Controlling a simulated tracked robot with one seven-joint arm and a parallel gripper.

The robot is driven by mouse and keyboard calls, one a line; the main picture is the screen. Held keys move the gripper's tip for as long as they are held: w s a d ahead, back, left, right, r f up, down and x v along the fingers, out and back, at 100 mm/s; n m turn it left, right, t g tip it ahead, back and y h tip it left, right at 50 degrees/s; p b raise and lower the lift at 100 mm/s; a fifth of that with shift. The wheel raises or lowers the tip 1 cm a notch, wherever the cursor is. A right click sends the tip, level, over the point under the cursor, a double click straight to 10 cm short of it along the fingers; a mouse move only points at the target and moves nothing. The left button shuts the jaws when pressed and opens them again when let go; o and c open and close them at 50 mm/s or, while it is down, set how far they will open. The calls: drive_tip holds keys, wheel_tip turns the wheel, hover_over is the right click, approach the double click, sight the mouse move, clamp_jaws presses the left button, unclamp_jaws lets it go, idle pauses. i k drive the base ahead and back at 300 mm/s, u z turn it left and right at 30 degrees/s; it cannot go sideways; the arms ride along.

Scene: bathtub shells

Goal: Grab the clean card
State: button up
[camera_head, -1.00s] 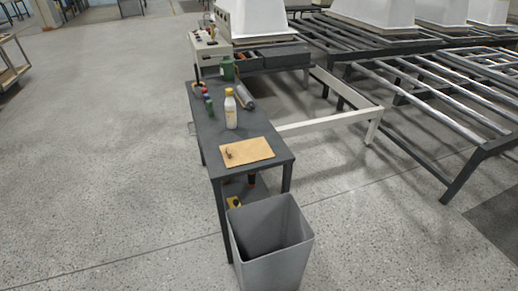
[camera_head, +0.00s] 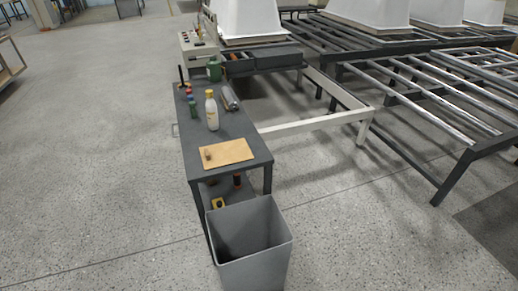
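A flat tan card (camera_head: 228,153) lies on the near end of a dark grey narrow table (camera_head: 233,136). A small dark mark or smudge shows near the card's left edge; I cannot tell what it is. No second card is visible. My gripper is not in view.
A grey bin (camera_head: 250,250) stands before the table. Roller racks (camera_head: 430,100) fill the right; floor at left is clear.

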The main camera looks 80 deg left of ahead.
sight(225, 154)
drive_tip(key=z, duration=0.05)
drive_tip(key=i, duration=1.95)
drive_tip(key=u, duration=2.05)
drive_tip(key=i, duration=0.15)
drive_tip(key=u, duration=2.4)
drive_tip(key=i, duration=1.55)
drive_tip(key=z, duration=0.2)
